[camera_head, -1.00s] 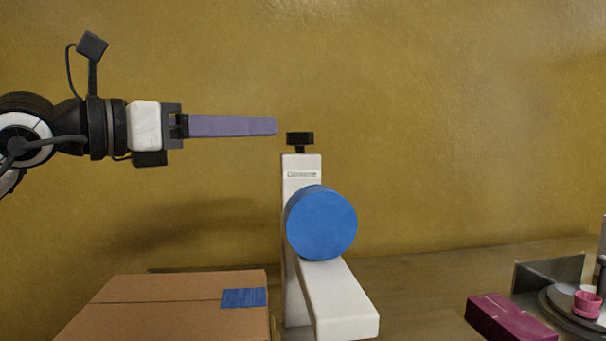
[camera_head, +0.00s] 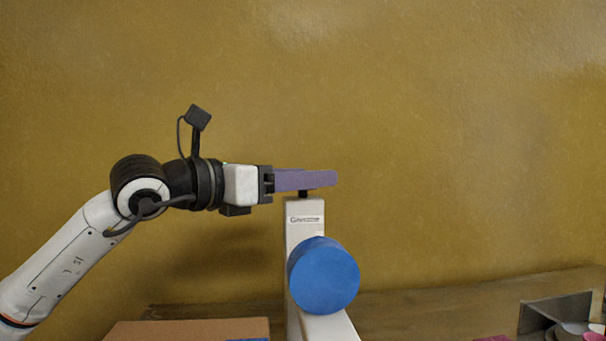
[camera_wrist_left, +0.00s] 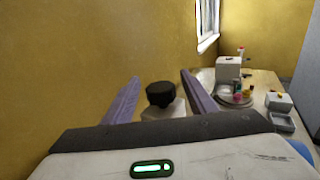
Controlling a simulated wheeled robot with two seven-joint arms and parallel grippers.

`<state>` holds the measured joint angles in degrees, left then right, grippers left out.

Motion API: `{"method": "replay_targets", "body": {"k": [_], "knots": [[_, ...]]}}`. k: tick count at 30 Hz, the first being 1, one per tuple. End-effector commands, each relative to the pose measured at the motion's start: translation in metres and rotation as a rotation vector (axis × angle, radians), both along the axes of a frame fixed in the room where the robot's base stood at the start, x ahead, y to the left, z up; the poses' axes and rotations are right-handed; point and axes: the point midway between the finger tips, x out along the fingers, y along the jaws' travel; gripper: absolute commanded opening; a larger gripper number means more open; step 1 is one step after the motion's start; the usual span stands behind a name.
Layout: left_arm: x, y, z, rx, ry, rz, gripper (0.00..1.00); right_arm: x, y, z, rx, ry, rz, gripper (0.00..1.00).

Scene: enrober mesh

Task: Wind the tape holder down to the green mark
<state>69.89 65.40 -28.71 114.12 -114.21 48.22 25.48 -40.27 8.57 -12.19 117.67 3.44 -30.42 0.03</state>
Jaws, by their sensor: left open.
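The tape holder is a white upright stand (camera_head: 304,232) with a round blue disc (camera_head: 324,275) on its front. A black knob tops it; in the left wrist view the knob (camera_wrist_left: 160,94) shows between the two purple fingers, with a gap on each side. My left gripper (camera_head: 318,179) is open, its fingers level and pointing right at the knob's height. In the head view the fingers hide the knob, and only its dark stem (camera_head: 303,194) shows below. I cannot make out a green mark. My right gripper is not in view.
A cardboard box (camera_head: 190,330) stands at the lower left of the holder. A grey metal bracket (camera_head: 553,310) is at the lower right. The left wrist view shows a round turntable (camera_wrist_left: 237,99) with small items farther along the bench.

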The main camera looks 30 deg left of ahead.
Motion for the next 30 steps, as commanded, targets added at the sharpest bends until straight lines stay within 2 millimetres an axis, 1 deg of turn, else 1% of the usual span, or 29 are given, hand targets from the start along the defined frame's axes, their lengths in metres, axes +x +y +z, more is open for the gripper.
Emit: {"method": "replay_targets", "body": {"k": [5,12,17,20,30], "knots": [[0.000,0.000,0.000,0.000,0.000,0.000,0.52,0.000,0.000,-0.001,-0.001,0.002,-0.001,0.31],[0.000,0.000,0.000,0.000,0.000,0.000,0.11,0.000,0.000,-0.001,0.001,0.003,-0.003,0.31],[0.000,0.001,-0.001,0.002,0.003,-0.011,0.11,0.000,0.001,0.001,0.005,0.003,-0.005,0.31],[0.001,0.000,-0.001,0.002,0.008,-0.051,0.11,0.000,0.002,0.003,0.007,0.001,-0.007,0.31],[0.002,0.001,0.000,-0.003,0.011,-0.255,0.11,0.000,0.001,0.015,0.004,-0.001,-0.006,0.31]]}}
